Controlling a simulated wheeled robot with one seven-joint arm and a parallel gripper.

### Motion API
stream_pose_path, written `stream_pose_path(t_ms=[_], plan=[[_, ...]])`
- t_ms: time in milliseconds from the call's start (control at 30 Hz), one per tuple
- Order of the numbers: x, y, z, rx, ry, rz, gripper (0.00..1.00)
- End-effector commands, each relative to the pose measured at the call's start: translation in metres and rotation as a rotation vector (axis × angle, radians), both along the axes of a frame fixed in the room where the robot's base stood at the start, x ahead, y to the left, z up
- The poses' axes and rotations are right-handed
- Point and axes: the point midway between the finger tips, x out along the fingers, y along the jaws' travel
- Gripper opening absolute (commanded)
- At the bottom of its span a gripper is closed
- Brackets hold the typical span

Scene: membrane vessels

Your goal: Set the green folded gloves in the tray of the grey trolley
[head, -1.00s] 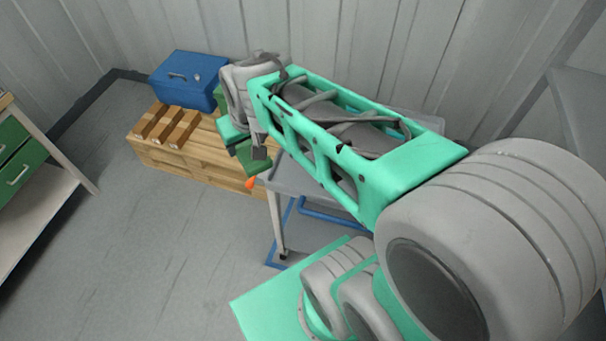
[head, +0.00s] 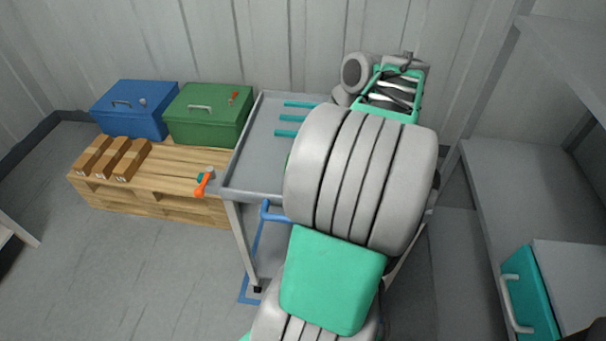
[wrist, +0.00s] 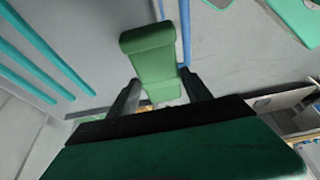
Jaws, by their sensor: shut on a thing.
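The green folded gloves (wrist: 155,62) are between the two dark fingers of my gripper (wrist: 162,90) in the wrist view. My gripper is shut on their near end, and the far end sticks out ahead. In the head view my arm hides both gripper and gloves. The grey trolley (head: 236,215) stands in the middle of the head view. Its tray (head: 250,160) is bare on the left, and my arm covers its right part. I cannot tell how high the gloves are above the surface behind them.
Several teal rods (head: 292,118) lie at the tray's back; they also show in the wrist view (wrist: 38,62). Left of the trolley, a pallet (head: 185,165) bears a blue toolbox (head: 135,110), a green toolbox (head: 208,115), brown boxes (head: 110,158) and an orange-handled tool (head: 202,187). Shelving (head: 500,190) stands right.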

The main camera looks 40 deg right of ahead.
Motion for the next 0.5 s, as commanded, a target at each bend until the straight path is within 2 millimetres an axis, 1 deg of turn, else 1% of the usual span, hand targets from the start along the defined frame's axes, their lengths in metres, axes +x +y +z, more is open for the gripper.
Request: stream_pose_path(t_ms=[33,267,300,400,500], plan=[[0.012,-0.003,-0.005,0.004,0.001,0.007,0.17],[0.072,-0.031,-0.033,0.005,0.002,0.003,0.17],[0.079,-0.034,-0.044,0.007,0.004,0.002,0.17],[0.096,-0.042,-0.066,0.005,0.003,0.001,0.17],[0.107,-0.048,-0.081,0.003,0.001,-0.001,0.17]])
